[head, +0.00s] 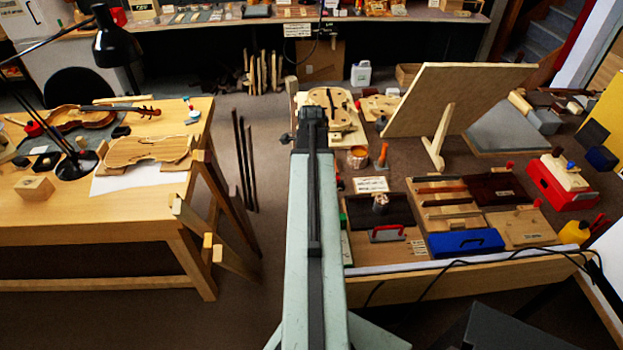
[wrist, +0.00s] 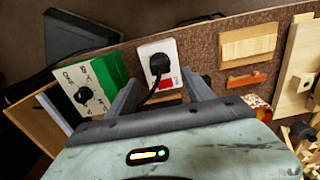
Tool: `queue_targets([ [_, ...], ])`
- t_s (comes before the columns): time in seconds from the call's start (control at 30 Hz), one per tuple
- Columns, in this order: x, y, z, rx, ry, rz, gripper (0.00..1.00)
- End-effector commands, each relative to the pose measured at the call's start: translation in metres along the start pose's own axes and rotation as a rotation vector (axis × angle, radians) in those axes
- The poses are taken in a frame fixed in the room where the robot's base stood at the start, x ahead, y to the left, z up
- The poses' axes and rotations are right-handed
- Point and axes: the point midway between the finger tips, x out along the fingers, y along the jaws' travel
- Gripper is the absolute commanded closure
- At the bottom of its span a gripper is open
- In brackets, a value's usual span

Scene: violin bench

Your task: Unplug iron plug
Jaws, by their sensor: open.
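In the wrist view a black plug (wrist: 160,64) sits in a white socket plate (wrist: 149,48) with a red patch near its lower edge. A black cord runs down from the plug between my fingers. My gripper (wrist: 163,84) is open, with one finger on each side of the plug and cord in the picture. I see no contact, and the depth between fingertips and plug is hard to judge. In the head view my arm reaches straight ahead, and I cannot make out its fingers or the plug there.
In the wrist view a green box (wrist: 107,71) with a white face and black knob stands close left of my fingers. Wooden blocks (wrist: 248,45) lie to the right on a brown board. In the head view workbenches flank my arm, with a violin body (head: 149,149) on the left one.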

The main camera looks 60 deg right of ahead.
Motion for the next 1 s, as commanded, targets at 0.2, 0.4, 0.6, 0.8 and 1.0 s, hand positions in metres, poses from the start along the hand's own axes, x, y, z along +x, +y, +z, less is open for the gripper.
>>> queue_targets([
  [0.2,0.029,0.000,0.000,-0.002,0.000,0.000,0.40],
  [0.4,0.065,0.000,0.000,-0.003,0.000,0.000,0.40],
  [0.6,0.079,0.000,0.000,-0.003,0.000,0.000,0.40],
  [0.8,0.076,0.000,0.000,-0.004,0.000,0.000,0.40],
  [1.0,0.076,0.000,0.000,-0.004,0.000,0.000,0.90],
])
